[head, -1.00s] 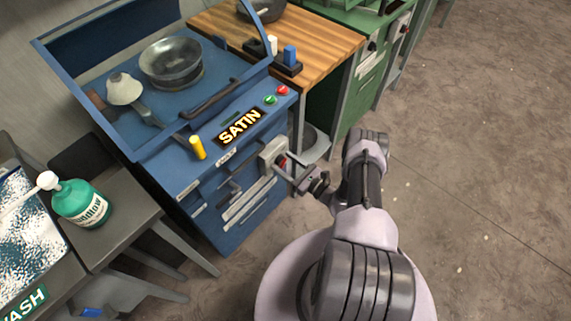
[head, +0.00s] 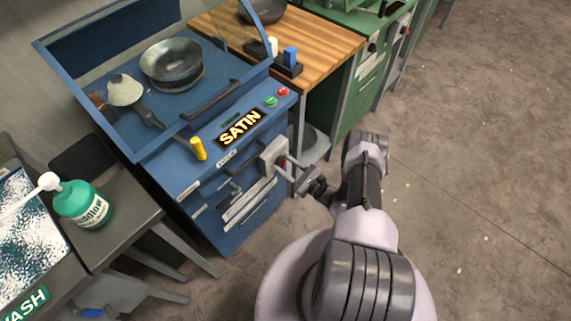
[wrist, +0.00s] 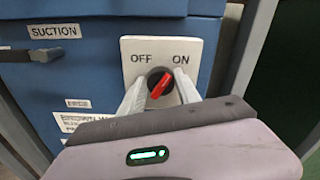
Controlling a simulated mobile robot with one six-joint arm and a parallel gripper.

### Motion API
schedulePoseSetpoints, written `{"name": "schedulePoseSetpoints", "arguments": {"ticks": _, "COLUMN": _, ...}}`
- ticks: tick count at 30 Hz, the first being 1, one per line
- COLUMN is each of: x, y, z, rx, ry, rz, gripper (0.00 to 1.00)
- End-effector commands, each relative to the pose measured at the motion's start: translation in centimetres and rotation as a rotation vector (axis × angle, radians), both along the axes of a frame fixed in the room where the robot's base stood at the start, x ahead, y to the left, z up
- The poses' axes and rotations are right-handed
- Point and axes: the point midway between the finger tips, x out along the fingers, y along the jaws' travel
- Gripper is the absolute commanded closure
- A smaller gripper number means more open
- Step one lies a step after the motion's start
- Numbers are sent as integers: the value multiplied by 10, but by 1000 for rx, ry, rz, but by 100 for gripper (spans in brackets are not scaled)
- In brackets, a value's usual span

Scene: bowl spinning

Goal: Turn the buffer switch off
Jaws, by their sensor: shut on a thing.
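The switch is a red rotary knob (wrist: 159,86) on a pale plate (wrist: 146,48) marked OFF at left and ON at right. The knob is tilted, its upper end leaning right toward ON. The plate also shows in the head view (head: 271,152), on the front of the blue cabinet. My gripper (wrist: 158,84) has one finger on each side of the knob and is shut on it.
The blue cabinet (head: 182,170) has a yellow handle (head: 198,148), a SATIN sign (head: 240,127) and green and red buttons (head: 270,101). A metal bowl (head: 172,64) sits inside its hood. A SUCTION label (wrist: 45,31) is left of the plate. Open floor lies to the right.

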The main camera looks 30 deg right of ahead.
Motion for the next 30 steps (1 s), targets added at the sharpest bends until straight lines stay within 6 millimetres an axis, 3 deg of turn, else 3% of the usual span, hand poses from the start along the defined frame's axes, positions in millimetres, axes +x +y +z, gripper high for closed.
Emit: {"name": "schedulePoseSetpoints", "arguments": {"ticks": 30, "x": -2, "y": 3, "z": -2, "rx": -897, "ry": -324, "rz": 0, "gripper": 100}}
